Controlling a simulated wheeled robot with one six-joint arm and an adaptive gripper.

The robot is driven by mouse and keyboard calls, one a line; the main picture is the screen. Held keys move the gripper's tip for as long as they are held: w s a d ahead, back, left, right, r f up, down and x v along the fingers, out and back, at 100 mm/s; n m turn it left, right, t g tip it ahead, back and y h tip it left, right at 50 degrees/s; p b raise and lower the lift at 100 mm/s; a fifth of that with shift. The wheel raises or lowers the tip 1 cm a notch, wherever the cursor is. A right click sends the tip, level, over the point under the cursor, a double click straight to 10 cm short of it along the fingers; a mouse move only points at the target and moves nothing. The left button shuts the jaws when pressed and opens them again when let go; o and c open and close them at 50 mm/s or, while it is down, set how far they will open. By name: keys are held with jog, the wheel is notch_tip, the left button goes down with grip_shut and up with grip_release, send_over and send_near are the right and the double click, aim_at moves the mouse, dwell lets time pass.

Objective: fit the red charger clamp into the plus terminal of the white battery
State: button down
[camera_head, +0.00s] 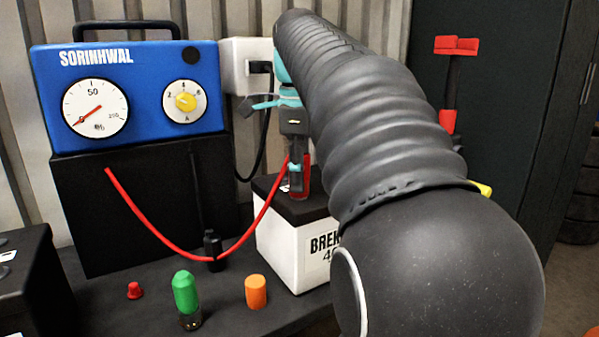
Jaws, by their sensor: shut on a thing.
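The white battery (279,245) stands on the dark bench, with a black top and dark lettering on its front. My gripper (297,172) points down above the battery's top and is shut on the red charger clamp (305,182). A red cable (258,222) runs from the clamp down and left, then up to the charger. The clamp's lower end is at or just above the battery top; I cannot tell whether it sits in the plus terminal. The terminals are hidden behind the clamp, gripper and my arm. The blue charger (140,60) stands at the left on a black block.
A black clamp (212,245) is beside the battery's left side. A red cap (135,290), a green-topped bottle (186,295) and an orange cylinder (256,291) stand at the bench front. A black box (30,285) is at the left. My arm covers the battery's right side.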

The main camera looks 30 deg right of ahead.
jog(key=shift+f, duration=0.1)
jog(key=c, duration=0.9)
grip_release()
jog(key=shift+o, duration=0.2)
jog(key=shift+r+p, duration=0.95)
jog(key=shift+r, duration=0.75)
jog(key=shift+f+b, duration=0.3)
jog(key=shift+b, duration=0.85)
